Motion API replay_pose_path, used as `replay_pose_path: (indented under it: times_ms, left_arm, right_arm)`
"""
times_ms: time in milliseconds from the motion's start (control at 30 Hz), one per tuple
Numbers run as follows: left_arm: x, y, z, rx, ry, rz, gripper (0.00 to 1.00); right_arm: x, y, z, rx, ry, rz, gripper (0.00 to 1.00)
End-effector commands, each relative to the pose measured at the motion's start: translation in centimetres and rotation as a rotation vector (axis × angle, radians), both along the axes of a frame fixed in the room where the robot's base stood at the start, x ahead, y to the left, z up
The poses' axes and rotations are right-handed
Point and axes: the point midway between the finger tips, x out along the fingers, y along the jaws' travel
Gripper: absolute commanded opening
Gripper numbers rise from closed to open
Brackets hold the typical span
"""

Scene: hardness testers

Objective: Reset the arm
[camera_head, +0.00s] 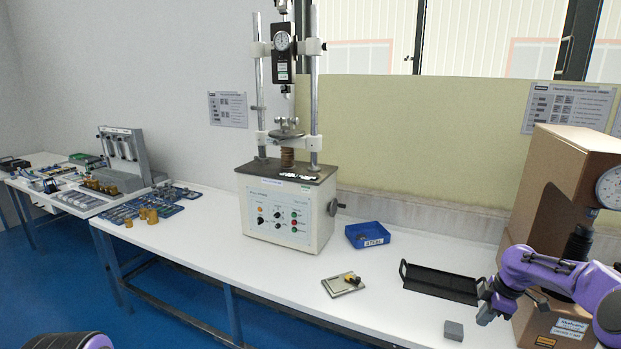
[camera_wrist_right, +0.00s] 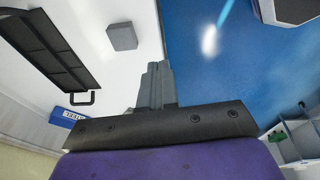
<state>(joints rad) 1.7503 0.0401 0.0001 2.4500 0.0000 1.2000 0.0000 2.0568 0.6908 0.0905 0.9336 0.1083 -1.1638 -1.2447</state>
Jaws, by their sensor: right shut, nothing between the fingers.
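My right arm comes in from the right in the head view, purple with a dark wrist. Its gripper (camera_head: 485,314) hangs near the front edge of the white table. In the right wrist view the fingers (camera_wrist_right: 156,70) are closed together and empty. A small grey block (camera_head: 453,330) lies on the table just left of the gripper, apart from it. The block also shows in the right wrist view (camera_wrist_right: 122,36). My left gripper is out of view; a dark and purple part of me shows at the bottom left of the head view.
A black tray (camera_head: 438,283) with handles lies behind the block. A blue STEEL bin (camera_head: 367,235), a small plate (camera_head: 343,284) with a brass piece, and a large tester (camera_head: 287,210) stand further left. A brown tester (camera_head: 552,190) stands close by my right arm.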

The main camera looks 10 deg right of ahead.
Motion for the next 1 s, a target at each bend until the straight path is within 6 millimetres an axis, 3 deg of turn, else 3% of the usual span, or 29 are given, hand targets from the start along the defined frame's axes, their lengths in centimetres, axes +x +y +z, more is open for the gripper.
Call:
replay_pose_path:
  times_ms: [233, 367, 467, 567, 667, 767, 900, 1000]
  left_arm:
    - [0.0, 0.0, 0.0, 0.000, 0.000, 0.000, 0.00]
    - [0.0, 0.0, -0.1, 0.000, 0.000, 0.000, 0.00]
    - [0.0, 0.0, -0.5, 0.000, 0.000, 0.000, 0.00]
    - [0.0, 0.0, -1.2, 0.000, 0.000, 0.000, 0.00]
    - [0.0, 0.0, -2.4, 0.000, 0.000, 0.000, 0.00]
    - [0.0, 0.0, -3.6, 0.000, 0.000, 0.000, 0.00]
    - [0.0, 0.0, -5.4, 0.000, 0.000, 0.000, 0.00]
    - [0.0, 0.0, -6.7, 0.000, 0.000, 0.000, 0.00]
  right_arm:
    - [2.4, 1.3, -1.6, 0.059, -0.112, -0.308, 0.00]
    - [3.3, 3.1, -3.5, 0.118, -0.174, -0.522, 0.00]
    - [3.6, 5.4, -6.0, 0.177, -0.215, -0.714, 0.00]
    - [2.6, 8.9, -10.0, 0.248, -0.250, -0.950, 0.00]
    - [-0.8, 13.2, -15.2, 0.318, -0.278, -1.221, 0.00]
    - [-6.2, 16.5, -19.6, 0.354, -0.303, -1.449, 0.00]
    - [-15.6, 19.5, -24.0, 0.347, -0.331, -1.673, 0.00]
    - [-22.9, 20.7, -25.8, 0.298, -0.341, -1.763, 0.00]
